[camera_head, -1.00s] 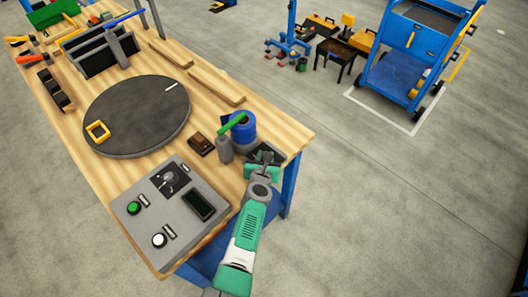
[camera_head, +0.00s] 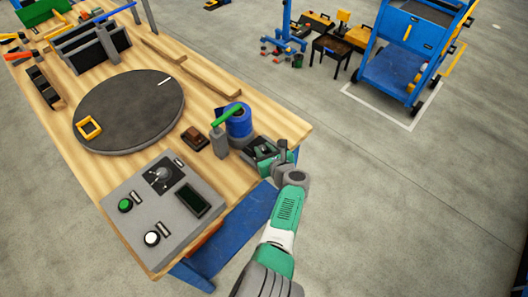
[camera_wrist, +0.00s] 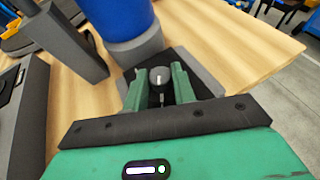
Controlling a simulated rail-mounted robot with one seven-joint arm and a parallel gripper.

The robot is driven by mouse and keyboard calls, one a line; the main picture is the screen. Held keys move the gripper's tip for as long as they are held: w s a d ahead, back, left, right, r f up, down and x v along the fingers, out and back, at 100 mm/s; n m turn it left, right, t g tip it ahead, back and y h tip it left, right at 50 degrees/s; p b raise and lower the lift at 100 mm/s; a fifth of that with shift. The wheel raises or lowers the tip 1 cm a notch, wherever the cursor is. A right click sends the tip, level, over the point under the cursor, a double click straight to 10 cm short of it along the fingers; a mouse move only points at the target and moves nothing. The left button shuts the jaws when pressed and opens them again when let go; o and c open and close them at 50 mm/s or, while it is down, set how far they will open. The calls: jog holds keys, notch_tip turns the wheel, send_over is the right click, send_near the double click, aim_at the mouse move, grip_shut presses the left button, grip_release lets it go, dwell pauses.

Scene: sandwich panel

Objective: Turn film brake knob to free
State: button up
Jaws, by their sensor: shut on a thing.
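The film brake knob (camera_wrist: 160,76) is a small grey-black knob with a pale line on top. It stands on a dark plate (camera_wrist: 203,84) beside the blue film roll (camera_head: 239,120). In the wrist view my gripper (camera_wrist: 158,90) has its green fingers on both sides of the knob, shut on it. The pale line runs roughly along the picture's vertical. In the head view my gripper (camera_head: 270,154) reaches the plate at the table's right edge and hides part of it; the knob is too small to read there. The film roll also shows in the wrist view (camera_wrist: 117,18).
A grey post with a green arm (camera_head: 225,115) stands just left of the roll. The round dark turntable (camera_head: 130,110) and a grey control panel (camera_head: 150,218) are on the wooden table (camera_head: 282,125). Open floor lies right of the table.

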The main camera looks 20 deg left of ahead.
dwell(0.4)
jog(key=o, duration=1)
jog(key=p+v, duration=0.7)
jog(key=p, duration=0.1)
jog(key=shift+s+d+r+p, duration=0.2)
jog(key=shift+d+r+p, duration=0.05)
jog(key=shift+d+p, duration=0.05)
